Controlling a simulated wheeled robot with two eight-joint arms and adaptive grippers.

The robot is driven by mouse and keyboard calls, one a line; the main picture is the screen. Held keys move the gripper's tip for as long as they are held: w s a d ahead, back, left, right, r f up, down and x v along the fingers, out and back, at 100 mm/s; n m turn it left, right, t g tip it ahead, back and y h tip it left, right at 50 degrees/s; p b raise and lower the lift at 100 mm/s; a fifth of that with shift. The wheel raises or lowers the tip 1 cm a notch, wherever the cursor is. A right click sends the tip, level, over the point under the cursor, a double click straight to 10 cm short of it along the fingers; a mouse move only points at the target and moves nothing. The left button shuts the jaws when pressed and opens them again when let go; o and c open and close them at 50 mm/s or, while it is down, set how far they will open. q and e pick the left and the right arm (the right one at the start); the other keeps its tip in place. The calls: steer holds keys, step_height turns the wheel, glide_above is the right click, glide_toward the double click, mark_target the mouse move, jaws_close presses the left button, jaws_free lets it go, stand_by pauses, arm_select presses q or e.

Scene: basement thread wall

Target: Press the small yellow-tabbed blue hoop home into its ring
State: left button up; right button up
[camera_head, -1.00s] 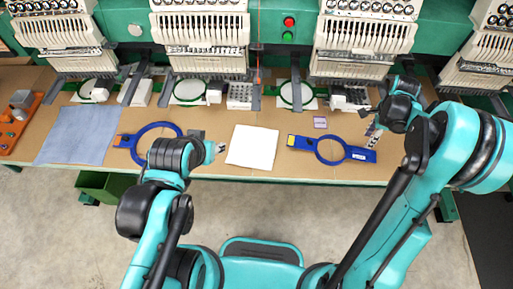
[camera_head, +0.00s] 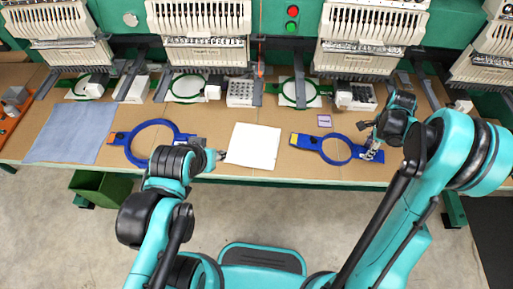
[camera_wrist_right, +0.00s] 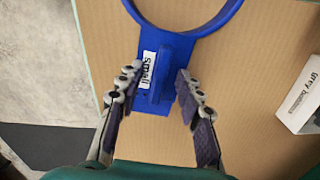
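The small blue hoop (camera_head: 309,142) with a yellow tab (camera_head: 294,139) lies flat on the tan table, right of centre in the head view. Its ring and "small"-labelled handle plate (camera_wrist_right: 172,45) show in the right wrist view. My right gripper (camera_head: 372,153) is at the hoop's right end. In the wrist view its open fingers (camera_wrist_right: 157,80) stand on either side of the plate's raised blue ridge, with gaps. Green rings sit under the machine heads, one at the middle right (camera_head: 298,93). My left gripper (camera_head: 217,156) is beside the white cloth; its fingers are too small to judge.
A larger blue hoop with an orange tab (camera_head: 120,138) lies left of my left gripper. A blue-grey cloth (camera_head: 70,132) and a white cloth (camera_head: 253,146) lie flat. A small purple-edged card (camera_head: 324,121) lies behind the small hoop. A white labelled box (camera_wrist_right: 302,100) stands right of my right gripper.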

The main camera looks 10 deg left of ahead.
jaws_close()
arm_select(q)
steer(key=shift+r, duration=0.1)
arm_select(e)
steer(key=shift+r, duration=0.1)
